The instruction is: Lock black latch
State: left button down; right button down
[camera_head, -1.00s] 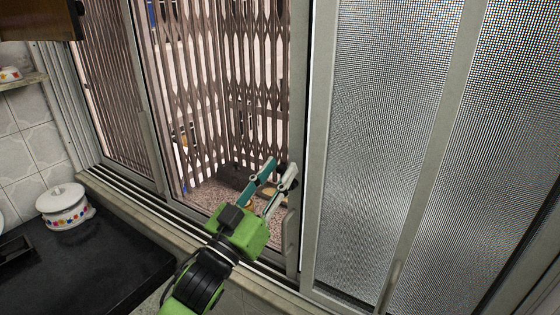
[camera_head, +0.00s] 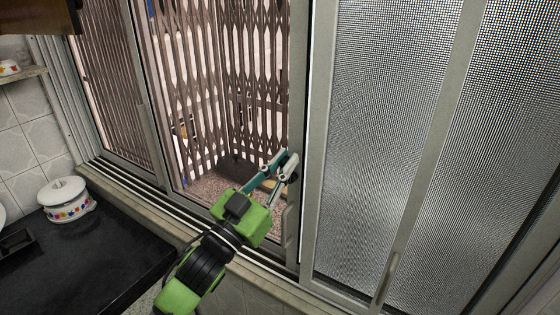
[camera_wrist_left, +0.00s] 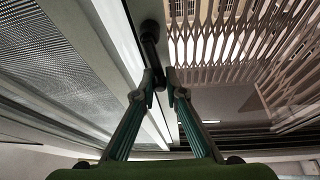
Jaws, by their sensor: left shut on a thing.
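The black latch (camera_wrist_left: 149,40) is fixed to the grey window frame and shows in the left wrist view as a dark knob with a lever reaching toward my fingertips. My left gripper (camera_head: 286,162) is at the vertical edge of the sliding window frame in the head view. In the left wrist view its teal fingers (camera_wrist_left: 159,88) close in on the lower end of the latch lever and are shut on it. In the head view the fingers mostly hide the latch. My right gripper is in neither view.
Mesh-like window panes (camera_head: 385,130) stand to the right. A folding metal grille (camera_head: 215,90) lies behind the opening. A white pot (camera_head: 66,205) sits on the black counter (camera_head: 90,255) at the left. A vertical handle (camera_head: 289,225) is just below the gripper.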

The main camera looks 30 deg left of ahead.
pick_arm(q)
jog(key=shift+d+m+h, duration=0.2)
jog(key=shift+m+h, duration=0.3)
jog(key=shift+m, duration=0.2)
jog(key=c, duration=2.1)
grip_release()
jog(key=v, duration=1.2)
jog(key=shift+s+r, duration=0.1)
jog(key=shift+r, duration=0.15)
jog(key=shift+f, duration=0.1)
